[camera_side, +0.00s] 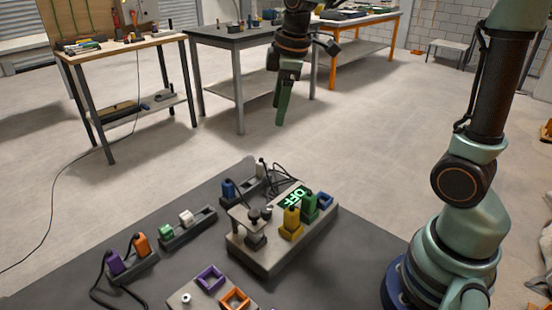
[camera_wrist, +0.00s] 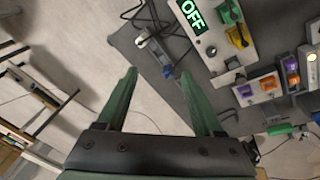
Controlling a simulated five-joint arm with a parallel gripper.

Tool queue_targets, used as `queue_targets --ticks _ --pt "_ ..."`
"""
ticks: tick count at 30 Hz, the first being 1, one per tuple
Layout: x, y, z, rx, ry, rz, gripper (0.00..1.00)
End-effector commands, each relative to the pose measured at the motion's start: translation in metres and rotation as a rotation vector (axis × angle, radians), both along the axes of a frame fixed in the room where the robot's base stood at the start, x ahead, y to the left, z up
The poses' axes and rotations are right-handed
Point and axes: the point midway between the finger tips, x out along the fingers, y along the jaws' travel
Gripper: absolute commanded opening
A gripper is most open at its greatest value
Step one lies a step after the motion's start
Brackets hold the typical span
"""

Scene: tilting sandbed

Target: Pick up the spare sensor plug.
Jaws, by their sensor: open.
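My gripper (camera_side: 281,122) hangs open and empty, high above the bench mat, fingers pointing down. Its two green fingers stand apart in the wrist view (camera_wrist: 159,73). Several plugs stand in small grey racks in the side view: a blue plug (camera_side: 229,190) and a white plug (camera_side: 261,168) at the back, a green plug (camera_side: 166,232) and a white plug (camera_side: 186,218) in the middle, and a purple plug (camera_side: 115,262) and an orange plug (camera_side: 141,244) at the left. I cannot tell which is the spare sensor plug. None is between my fingers.
A grey panel (camera_side: 268,262) carries a green OFF display (camera_side: 296,196), a yellow plug (camera_side: 291,222), a green plug (camera_side: 310,207) and a blue socket (camera_side: 326,201). A front block has purple (camera_side: 210,278) and orange sockets (camera_side: 235,299). Black cables loop beside the racks.

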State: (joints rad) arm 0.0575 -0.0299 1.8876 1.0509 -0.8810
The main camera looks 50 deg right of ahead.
Motion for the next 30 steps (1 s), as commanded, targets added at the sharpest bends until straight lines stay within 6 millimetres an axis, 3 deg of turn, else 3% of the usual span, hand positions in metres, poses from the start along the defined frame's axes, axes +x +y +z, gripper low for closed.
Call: queue_targets --ticks 6,12,23,30 --pt "0.048 -0.014 -0.035 -0.054 0.113 0.322 0.69" --pt "0.079 -0.025 -0.073 -0.072 0.19 0.584 0.69" --pt "0.093 -0.031 -0.11 -0.073 0.23 0.747 0.69" --pt "0.092 -0.031 -0.15 -0.072 0.23 0.746 0.69"
